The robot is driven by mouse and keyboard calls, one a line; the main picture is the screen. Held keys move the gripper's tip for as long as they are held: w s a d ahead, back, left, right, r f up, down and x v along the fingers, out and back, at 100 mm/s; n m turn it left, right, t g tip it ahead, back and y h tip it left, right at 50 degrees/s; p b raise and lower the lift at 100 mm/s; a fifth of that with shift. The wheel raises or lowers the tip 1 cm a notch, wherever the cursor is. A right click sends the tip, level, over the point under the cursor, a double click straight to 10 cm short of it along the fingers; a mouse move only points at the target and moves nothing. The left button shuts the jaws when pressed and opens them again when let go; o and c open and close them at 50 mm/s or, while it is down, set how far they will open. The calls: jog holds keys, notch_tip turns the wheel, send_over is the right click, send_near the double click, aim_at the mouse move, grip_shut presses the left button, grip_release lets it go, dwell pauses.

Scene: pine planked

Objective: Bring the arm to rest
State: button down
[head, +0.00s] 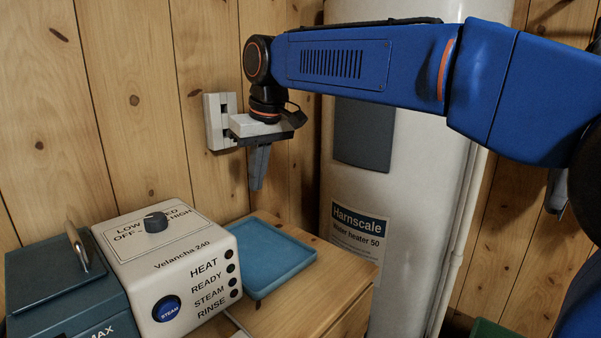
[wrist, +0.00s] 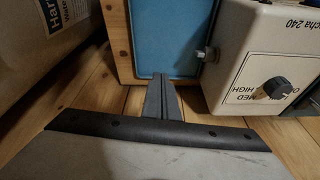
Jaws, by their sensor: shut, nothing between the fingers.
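My blue arm reaches in from the right in the head view, across the front of the water heater. My gripper (head: 257,185) hangs at its end with the fingers pointing down, above the back of the wooden cabinet. The fingers are shut with nothing between them. In the wrist view my gripper (wrist: 161,78) also shows closed, and the blue tray (wrist: 171,35) lies beyond its tips. The gripper appears apart from the tray and the cabinet.
A blue tray (head: 268,257) lies on the wooden cabinet (head: 325,284). A white steam machine (head: 180,262) with a dial and a blue button stands left of it, beside a dark tank (head: 60,285). A white water heater (head: 405,190) stands behind. A wall switch (head: 217,122) is close behind my gripper.

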jog(key=s+d+f+m+t, duration=0.15)
jog(key=s+d+f, duration=0.25)
jog(key=d, duration=0.9)
jog(key=s+d+f+m, duration=0.3)
jog(key=s+d, duration=0.1)
jog(key=d, duration=0.8)
jog(key=s+d+f+m+t+h, duration=0.1)
jog(key=s+d+f+m+h, duration=0.1)
jog(key=s+d+f, duration=1.3)
jog(key=shift+s+f+m, duration=0.8)
jog(key=shift+s+m, duration=0.05)
jog(key=shift+s, duration=0.1)
